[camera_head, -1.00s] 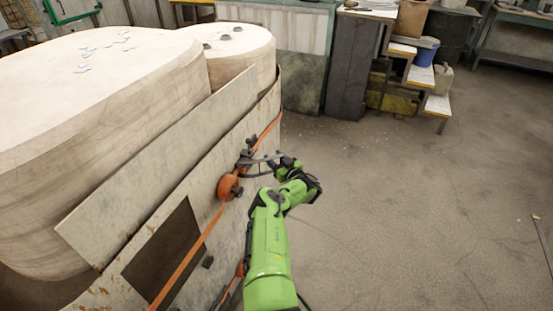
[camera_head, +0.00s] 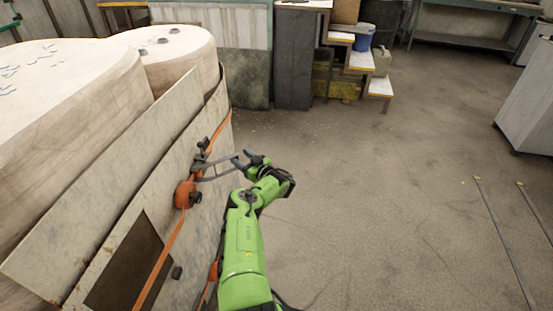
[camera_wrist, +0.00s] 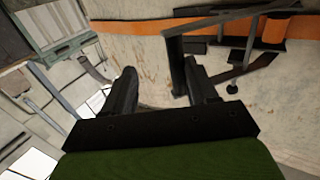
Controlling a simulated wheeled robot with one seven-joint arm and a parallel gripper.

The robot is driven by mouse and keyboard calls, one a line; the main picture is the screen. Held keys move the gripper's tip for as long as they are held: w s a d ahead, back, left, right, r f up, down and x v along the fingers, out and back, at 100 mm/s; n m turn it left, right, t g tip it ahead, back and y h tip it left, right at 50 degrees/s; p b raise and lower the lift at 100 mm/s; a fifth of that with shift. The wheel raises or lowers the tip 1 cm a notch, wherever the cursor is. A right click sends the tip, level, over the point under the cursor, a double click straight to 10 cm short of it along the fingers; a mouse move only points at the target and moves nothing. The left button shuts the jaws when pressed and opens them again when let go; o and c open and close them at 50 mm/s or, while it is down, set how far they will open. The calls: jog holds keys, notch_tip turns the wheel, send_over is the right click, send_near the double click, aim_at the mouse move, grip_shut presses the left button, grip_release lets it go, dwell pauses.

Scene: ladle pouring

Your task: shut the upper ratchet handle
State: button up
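The upper ratchet (camera_head: 187,190), with its orange strap (camera_head: 160,265), is on the side of the pale panel. Its dark grey handle (camera_head: 215,161) stands out from the panel, swung open to the right. My gripper (camera_head: 246,159) is at the outer end of this handle. In the wrist view the two fingers of my gripper (camera_wrist: 160,85) are apart. The handle's end bar (camera_wrist: 177,65) reaches between them, close to the inner side of the right finger. I cannot tell whether they touch.
A second orange ratchet (camera_head: 213,271) sits lower, partly behind my arm. Large pale rounded blocks (camera_head: 60,90) stand behind the panels at left. The floor (camera_head: 370,200) to the right is open, with long thin bars lying on it. A grey cabinet (camera_head: 535,105) stands far right.

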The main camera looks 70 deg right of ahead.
jog(key=shift+s+d+h, duration=0.15)
jog(key=shift+s+d, duration=0.05)
jog(key=shift+s, duration=0.35)
jog(key=shift+s+d+h, duration=0.15)
jog(key=shift+s+d, duration=0.05)
jog(key=shift+s, duration=0.35)
jog(key=o, duration=0.5)
jog(key=shift+s+d, duration=0.15)
jog(key=shift+s, duration=0.4)
jog(key=shift+s+d, duration=0.15)
jog(key=shift+s, duration=0.35)
jog(key=shift+s+d+f, duration=0.1)
jog(key=shift+s+d, duration=0.1)
jog(key=shift+s, duration=0.3)
jog(key=shift+s+d, duration=0.15)
jog(key=shift+s, duration=0.35)
jog(key=c, duration=0.5)
jog(key=s+d+b, duration=0.1)
jog(key=s+b, duration=0.2)
jog(key=s, duration=0.3)
jog(key=shift+s+d, duration=0.25)
jog(key=p+v, duration=0.6)
jog(key=v, duration=0.9)
jog(key=shift+s+r, duration=0.25)
jog(key=shift+s, duration=0.1)
jog(key=shift+a, duration=0.1)
jog(key=shift+c, duration=0.2)
